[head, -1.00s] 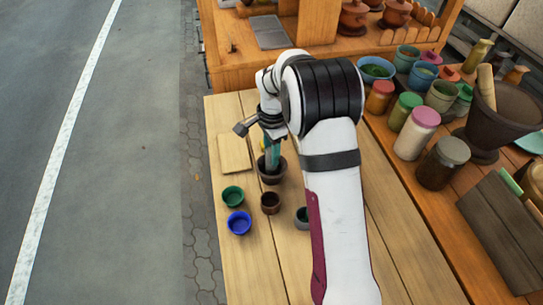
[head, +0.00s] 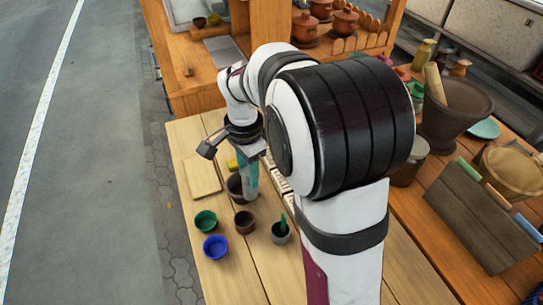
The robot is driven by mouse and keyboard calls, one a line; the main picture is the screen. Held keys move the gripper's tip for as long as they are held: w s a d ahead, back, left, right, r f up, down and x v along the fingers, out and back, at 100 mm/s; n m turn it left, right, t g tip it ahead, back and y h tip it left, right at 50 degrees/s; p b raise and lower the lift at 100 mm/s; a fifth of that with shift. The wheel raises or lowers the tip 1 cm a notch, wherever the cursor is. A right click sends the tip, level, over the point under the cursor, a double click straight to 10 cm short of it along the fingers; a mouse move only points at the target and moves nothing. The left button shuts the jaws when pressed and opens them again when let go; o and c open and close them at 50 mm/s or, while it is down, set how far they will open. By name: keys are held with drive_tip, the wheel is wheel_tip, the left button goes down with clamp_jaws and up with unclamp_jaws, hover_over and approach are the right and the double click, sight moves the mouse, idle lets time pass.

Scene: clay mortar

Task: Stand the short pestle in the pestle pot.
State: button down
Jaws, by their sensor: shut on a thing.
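My gripper (head: 246,160) points down over the wooden table, partly hidden by my own arm. It is shut on an upright teal piece, which I take to be the short pestle (head: 251,183); finger and pestle are hard to tell apart. The piece overlaps the right side of a dark brown pot (head: 235,190); I cannot tell whether its lower end is inside, in front or beside it. A small grey pot (head: 281,236) with a green stick standing in it is nearer to me. I cannot tell for sure which pot is the pestle pot.
Green (head: 205,221), brown (head: 244,222) and blue (head: 215,247) bowls stand left of the grey pot. A wooden board (head: 201,177), a yellow thing (head: 232,163) and a pale slatted thing (head: 274,180) lie near the gripper. A large mortar (head: 455,115) stands right.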

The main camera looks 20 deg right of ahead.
wheel_tip(320, 180, down, 10)
drive_tip(key=s+a, duration=0.1)
drive_tip(key=a, duration=0.1)
drive_tip(key=shift+a+f, duration=0.25)
drive_tip(key=shift+a, duration=0.15)
drive_tip(key=shift+s, duration=0.1)
idle(0.3)
drive_tip(key=shift+c, duration=2.1)
unclamp_jaws()
drive_tip(key=shift+r, duration=0.1)
wheel_tip(320, 180, up, 16)
drive_tip(key=shift+f, duration=0.2)
